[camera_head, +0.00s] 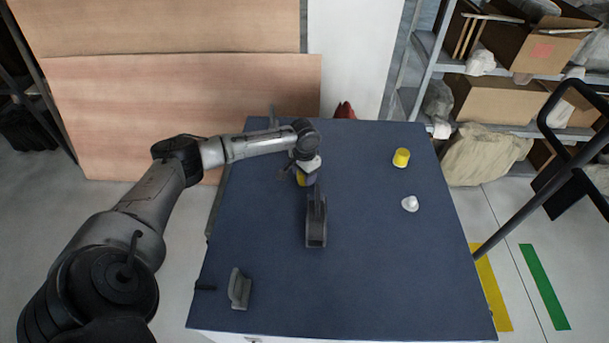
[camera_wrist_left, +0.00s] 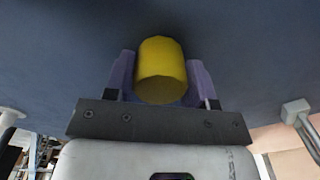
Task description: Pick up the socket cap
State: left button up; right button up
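My left gripper (camera_head: 302,174) is low over the back part of the blue table. A yellow cylinder lies between its two fingers and shows in the left wrist view (camera_wrist_left: 161,70). In the head view the gripper hides most of this cylinder. A second yellow cylinder (camera_head: 401,158) stands at the back right, and a small white cap-like piece (camera_head: 410,204) sits in front of it. I cannot tell which one is the socket cap. My right gripper is out of view.
A dark grey block with an upright part (camera_head: 316,233) stands mid-table, just in front of my left gripper. A grey bracket (camera_head: 239,289) is at the front left of the table (camera_head: 380,275). The table's front right is clear. Shelves with boxes (camera_head: 500,100) stand behind right.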

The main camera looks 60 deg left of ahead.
pick_arm(q)
jog(key=c, duration=0.4)
jog(key=shift+r+p, duration=0.85)
jog(key=shift+r, duration=4.15)
